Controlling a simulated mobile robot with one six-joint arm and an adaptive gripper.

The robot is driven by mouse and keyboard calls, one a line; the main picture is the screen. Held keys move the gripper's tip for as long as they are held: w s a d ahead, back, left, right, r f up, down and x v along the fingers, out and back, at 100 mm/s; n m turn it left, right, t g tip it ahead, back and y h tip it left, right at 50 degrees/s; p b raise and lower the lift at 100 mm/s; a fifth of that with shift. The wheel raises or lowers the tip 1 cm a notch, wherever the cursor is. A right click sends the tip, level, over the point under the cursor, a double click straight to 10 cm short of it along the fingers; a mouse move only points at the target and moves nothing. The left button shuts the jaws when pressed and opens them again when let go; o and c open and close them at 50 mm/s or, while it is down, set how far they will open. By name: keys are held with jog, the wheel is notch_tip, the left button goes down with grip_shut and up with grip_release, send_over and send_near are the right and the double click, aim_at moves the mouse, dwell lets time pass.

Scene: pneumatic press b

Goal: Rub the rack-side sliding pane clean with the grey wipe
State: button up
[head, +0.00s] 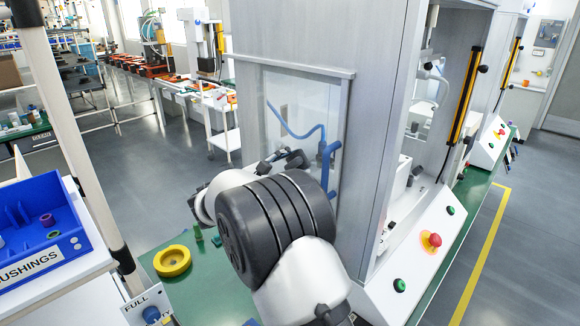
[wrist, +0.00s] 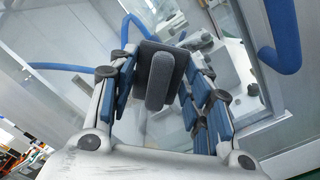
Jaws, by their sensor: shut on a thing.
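The rack-side sliding pane (head: 300,100) is a clear panel in the side of the grey press cabinet, with a blue handle (head: 326,165) at its right edge. My gripper (wrist: 158,82) is shut on the grey wipe (wrist: 160,72), a dark grey padded block between its blue-padded fingers. The wipe faces the pane (wrist: 95,50) in the wrist view; I cannot tell whether it touches. In the head view my gripper (head: 282,160) is at the pane's lower part, and my own arm hides much of it and the wipe.
A thick blue tube (wrist: 284,40) stands close to my gripper at the upper right. A yellow ring (head: 172,261) lies on the green surface left of my arm. A blue bushings bin (head: 40,222) stands at the far left. Red and green buttons (head: 431,241) are on the press front.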

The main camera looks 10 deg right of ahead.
aim_at(278, 150)
jog(key=shift+w+d, duration=0.15)
jog(key=shift+d, duration=0.1)
jog(key=shift+a, duration=0.1)
jog(key=shift+w+a+p, duration=0.35)
jog(key=shift+w+a, duration=0.15)
jog(key=shift+w, duration=0.2)
jog(key=shift+w+a+p, duration=0.35)
jog(key=shift+w+a, duration=0.15)
jog(key=shift+w, duration=0.2)
jog(key=shift+w+a+r+p, duration=0.1)
jog(key=shift+w+a+p, duration=0.45)
jog(key=shift+w, duration=0.4)
jog(key=shift+w+a+f+p, duration=0.1)
jog(key=shift+w+a+p, duration=0.5)
jog(key=shift+w, duration=0.3)
jog(key=shift+w+a+r+p, duration=0.1)
jog(key=shift+w+a+p, duration=0.45)
jog(key=shift+w, duration=0.4)
jog(key=shift+w+a, duration=0.2)
